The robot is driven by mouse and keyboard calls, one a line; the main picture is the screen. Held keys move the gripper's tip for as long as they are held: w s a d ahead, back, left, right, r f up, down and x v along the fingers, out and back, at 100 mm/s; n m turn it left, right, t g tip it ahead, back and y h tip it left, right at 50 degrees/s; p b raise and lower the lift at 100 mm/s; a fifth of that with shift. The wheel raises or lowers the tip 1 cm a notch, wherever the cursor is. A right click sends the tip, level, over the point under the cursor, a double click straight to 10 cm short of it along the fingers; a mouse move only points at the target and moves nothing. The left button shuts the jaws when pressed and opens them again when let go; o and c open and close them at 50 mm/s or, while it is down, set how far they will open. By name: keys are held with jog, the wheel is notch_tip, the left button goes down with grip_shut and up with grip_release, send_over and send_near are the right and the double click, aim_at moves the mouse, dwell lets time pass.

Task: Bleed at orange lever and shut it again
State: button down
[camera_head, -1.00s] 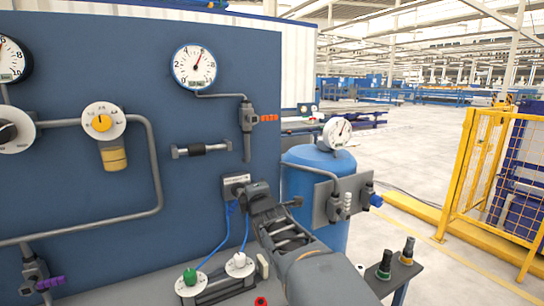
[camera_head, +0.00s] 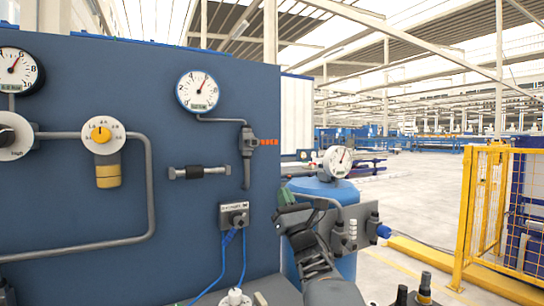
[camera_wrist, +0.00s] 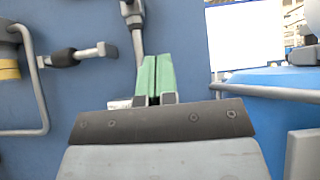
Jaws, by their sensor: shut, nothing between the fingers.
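The orange lever (camera_head: 268,142) sticks out to the right of a dark valve (camera_head: 247,141) on the blue panel. A pipe links this valve to a round white gauge (camera_head: 197,91) above it, and a dark outlet tube (camera_head: 246,174) hangs below it. My gripper (camera_head: 286,195) is below and right of the lever, apart from it. Its green fingers are shut and empty in the wrist view (camera_wrist: 155,76), pointing up towards the lower end of the outlet tube (camera_wrist: 134,20). The orange lever does not show in the wrist view.
A blue tank (camera_head: 325,189) with a gauge (camera_head: 337,161) stands right of the panel, close to my arm. A socket box (camera_head: 233,216) with blue cables is left of my gripper. A short horizontal pipe fitting (camera_head: 198,173) sits left of the outlet tube.

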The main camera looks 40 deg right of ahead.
aim_at(263, 142)
jog(key=s+r+p+x, duration=0.2)
jog(key=p+x, duration=0.1)
jog(key=x, duration=1)
jog(key=shift+p, duration=0.35)
jog(key=shift+a+f, duration=0.1)
jog(key=shift+a, duration=0.05)
jog(key=shift+s+y, duration=0.1)
jog(key=shift+y, duration=0.2)
